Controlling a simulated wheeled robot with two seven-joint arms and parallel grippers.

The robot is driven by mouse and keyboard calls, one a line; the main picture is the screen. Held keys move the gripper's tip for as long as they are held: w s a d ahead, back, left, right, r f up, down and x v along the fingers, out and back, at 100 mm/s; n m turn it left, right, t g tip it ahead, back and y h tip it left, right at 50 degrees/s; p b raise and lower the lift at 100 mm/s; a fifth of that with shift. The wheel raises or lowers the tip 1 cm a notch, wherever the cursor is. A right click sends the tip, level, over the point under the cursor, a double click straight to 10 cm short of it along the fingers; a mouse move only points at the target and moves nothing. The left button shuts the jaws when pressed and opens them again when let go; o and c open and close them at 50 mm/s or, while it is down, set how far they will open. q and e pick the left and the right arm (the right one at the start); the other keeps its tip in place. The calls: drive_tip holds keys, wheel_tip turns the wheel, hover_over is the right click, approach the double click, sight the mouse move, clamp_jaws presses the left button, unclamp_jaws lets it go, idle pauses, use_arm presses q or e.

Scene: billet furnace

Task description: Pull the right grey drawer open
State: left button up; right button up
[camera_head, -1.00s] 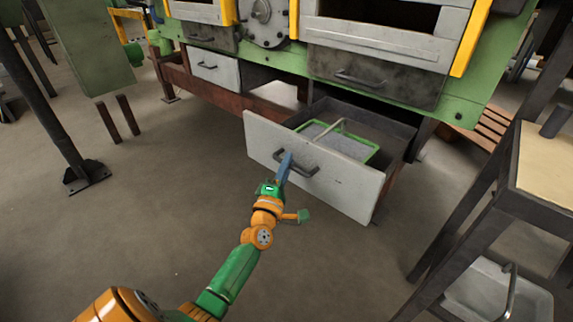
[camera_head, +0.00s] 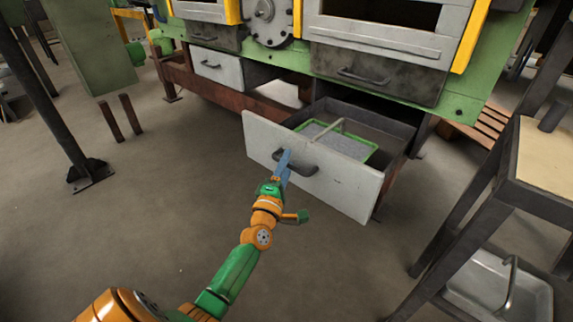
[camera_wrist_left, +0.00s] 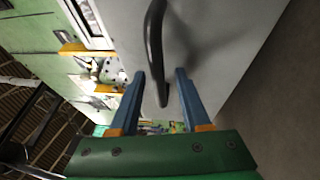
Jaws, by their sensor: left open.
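The right grey drawer (camera_head: 335,185) is pulled well out below the green furnace frame. Inside it lies a green-rimmed tray (camera_head: 338,141) with grey contents and a pale handle. My left gripper (camera_head: 284,160) is at the dark bar handle (camera_head: 301,168) on the drawer's front. In the left wrist view my open blue fingers (camera_wrist_left: 161,75) stand on either side of the end of the handle (camera_wrist_left: 154,45), with gaps between handle and fingers. My right gripper is not in view.
Another grey drawer (camera_head: 217,68) sits shut to the left. A dark drawer (camera_head: 377,78) is above the open one. A table (camera_head: 506,205) with a metal bin (camera_head: 497,290) under it stands at right.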

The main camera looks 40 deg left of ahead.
use_arm(q)
drive_tip(key=v, duration=0.7)
drive_tip(key=shift+p, duration=0.35)
